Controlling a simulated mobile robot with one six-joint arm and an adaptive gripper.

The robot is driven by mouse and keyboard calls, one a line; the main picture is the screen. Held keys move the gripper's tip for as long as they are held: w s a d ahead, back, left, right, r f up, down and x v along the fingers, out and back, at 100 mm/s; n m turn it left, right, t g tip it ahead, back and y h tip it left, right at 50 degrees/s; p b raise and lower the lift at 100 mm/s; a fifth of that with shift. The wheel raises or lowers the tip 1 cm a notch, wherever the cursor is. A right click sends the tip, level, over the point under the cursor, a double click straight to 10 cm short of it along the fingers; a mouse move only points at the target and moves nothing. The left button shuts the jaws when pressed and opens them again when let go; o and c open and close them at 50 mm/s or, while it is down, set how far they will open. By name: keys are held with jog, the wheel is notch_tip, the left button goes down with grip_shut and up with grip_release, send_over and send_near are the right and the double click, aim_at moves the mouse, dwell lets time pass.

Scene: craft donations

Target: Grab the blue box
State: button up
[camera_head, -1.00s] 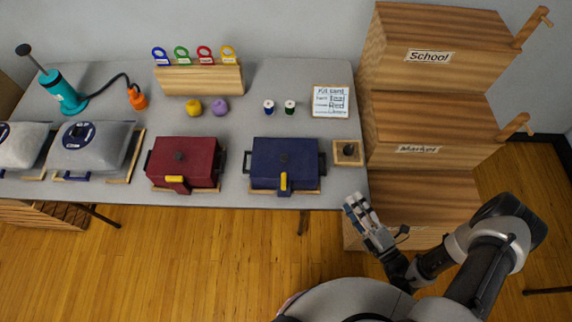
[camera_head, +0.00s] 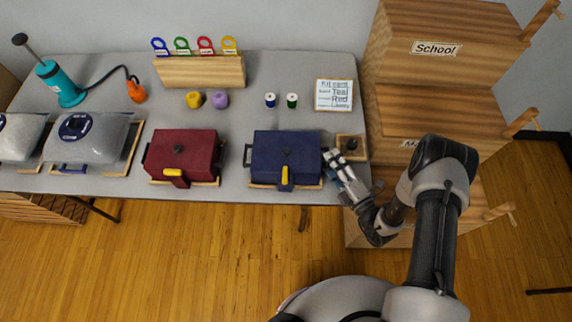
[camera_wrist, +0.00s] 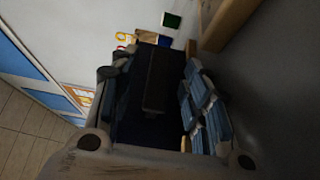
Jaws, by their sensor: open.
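The blue box (camera_head: 286,156) sits on a thin wooden base near the front edge of the grey table, with a dark knob on top, dark side handles and a yellow latch (camera_head: 286,177) in front. My gripper (camera_head: 334,158) is open just right of the box, close to its right handle. In the wrist view, my open fingers (camera_wrist: 155,95) stand either side of a dark shape that looks like the box's side and handle (camera_wrist: 155,80). I cannot tell whether they touch it.
A red box (camera_head: 184,154) stands left of the blue one. A small wooden block with a dark knob (camera_head: 351,146) lies right, beside my gripper. Spools (camera_head: 291,100) and a card (camera_head: 333,95) lie behind.

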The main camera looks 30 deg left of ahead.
jog(key=shift+w+a, duration=0.2)
jog(key=shift+a, duration=0.15)
jog(key=shift+c, duration=0.2)
grip_shut()
dwell(0.4)
